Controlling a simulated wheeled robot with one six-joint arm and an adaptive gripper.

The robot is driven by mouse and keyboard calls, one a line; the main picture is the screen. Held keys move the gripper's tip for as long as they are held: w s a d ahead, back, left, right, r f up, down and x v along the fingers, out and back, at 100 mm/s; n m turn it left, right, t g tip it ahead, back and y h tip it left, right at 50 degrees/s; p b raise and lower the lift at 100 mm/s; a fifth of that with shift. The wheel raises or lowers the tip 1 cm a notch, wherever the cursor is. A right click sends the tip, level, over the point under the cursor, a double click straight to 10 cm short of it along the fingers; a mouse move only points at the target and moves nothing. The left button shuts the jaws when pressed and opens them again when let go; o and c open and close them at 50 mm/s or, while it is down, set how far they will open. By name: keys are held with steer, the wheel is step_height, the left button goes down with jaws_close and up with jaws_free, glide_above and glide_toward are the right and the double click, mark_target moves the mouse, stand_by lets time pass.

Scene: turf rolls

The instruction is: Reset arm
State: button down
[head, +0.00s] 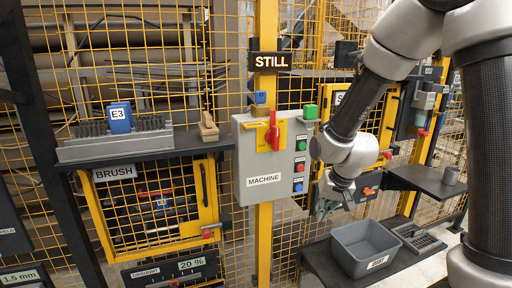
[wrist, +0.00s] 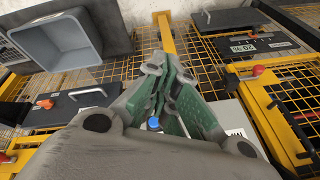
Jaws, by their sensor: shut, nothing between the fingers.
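My arm comes down from the top right in the head view. My gripper (head: 322,208) is small and partly hidden there, just right of the grey MACHINE box (head: 262,182). In the wrist view my gripper (wrist: 168,70) has green fingers drawn together at the tips, with nothing held between them. A blue button (wrist: 153,124) shows in the gap between the finger bases. The MACHINE box carries a red rotary handle (head: 272,132) on a yellow plate and a column of buttons at its right side.
A grey bin (head: 345,247) stands on a dark shelf low at right, beside a slotted tray (head: 418,238). At left, a brush block (head: 115,146) and blue E3 block (head: 120,117) sit above a yellow-framed door (head: 205,190). Yellow mesh fencing surrounds the box.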

steer(key=s+d+r, duration=0.7)
steer(key=s+r, duration=0.2)
steer(key=s, duration=0.2)
steer(key=s+d+r+n+h, duration=0.1)
steer(key=s+d+r, duration=0.6)
steer(key=s+r, duration=0.3)
steer(key=shift+s+d+r+t+h, duration=0.25)
steer(key=shift+s+t+h, duration=0.05)
steer(key=shift+s+t, duration=0.1)
